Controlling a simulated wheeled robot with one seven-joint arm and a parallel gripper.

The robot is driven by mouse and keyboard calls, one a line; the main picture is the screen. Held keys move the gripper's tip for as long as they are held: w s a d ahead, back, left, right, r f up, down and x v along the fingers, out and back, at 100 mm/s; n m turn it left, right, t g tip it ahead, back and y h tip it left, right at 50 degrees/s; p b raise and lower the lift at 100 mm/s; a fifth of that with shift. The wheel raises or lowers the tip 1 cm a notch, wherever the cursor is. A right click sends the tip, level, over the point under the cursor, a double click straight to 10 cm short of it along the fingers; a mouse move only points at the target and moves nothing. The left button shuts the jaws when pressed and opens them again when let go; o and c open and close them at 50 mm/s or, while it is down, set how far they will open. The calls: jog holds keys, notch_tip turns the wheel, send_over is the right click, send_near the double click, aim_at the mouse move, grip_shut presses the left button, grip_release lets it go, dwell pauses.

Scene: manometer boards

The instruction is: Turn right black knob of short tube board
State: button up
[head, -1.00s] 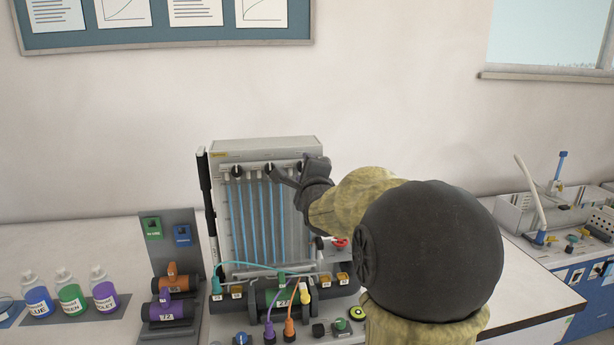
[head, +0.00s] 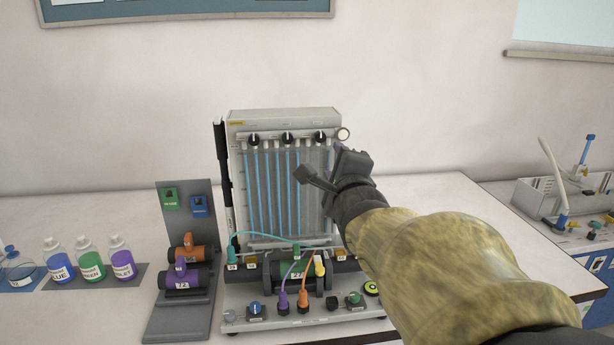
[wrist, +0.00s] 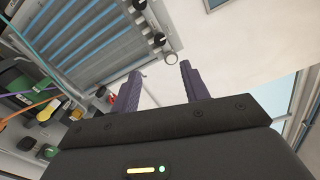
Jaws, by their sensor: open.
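The tube board (head: 235,180) stands upright on the table with blue-filled tubes. Along its top bar sit a left black knob (head: 253,139), a middle black knob (head: 288,137) and the right black knob (head: 320,136). The right knob also shows in the wrist view (wrist: 160,39), just beyond my fingertips. My gripper (head: 320,164) is open and empty, in front of the board's right side and below the right knob, apart from it. Its two fingers show spread in the wrist view (wrist: 159,70). My gripper and forearm hide the board's lower right part.
A metal ring (head: 343,134) sits at the top bar's right end. Cables and a green valve body (head: 298,274) fill the board's base. A grey stand (head: 170,235) with valves and several bottles (head: 90,262) are at left. Another apparatus (head: 565,205) stands at far right.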

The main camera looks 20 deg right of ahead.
jog(key=p+v, duration=0.3)
jog(key=shift+s+a, duration=0.1)
jog(key=shift+s, duration=0.3)
jog(key=a+f+n+g+y, duration=0.2)
jog(key=a+f+n+g, duration=0.15)
jog(key=f+n, duration=0.4)
jog(key=a+f+n+g+y, duration=0.1)
jog(key=a+f+n+g, duration=0.3)
jog(key=f, duration=0.7)
jog(key=s+a+f+n+g+y, duration=0.2)
jog(key=s+a+f+n+g, duration=0.3)
jog(key=s+f+n+g, duration=0.2)
notch_tip(320, 180, down, 4)
jog(key=s+n, duration=0.2)
jog(key=n, duration=0.4)
jog(key=shift+s+a, duration=0.25)
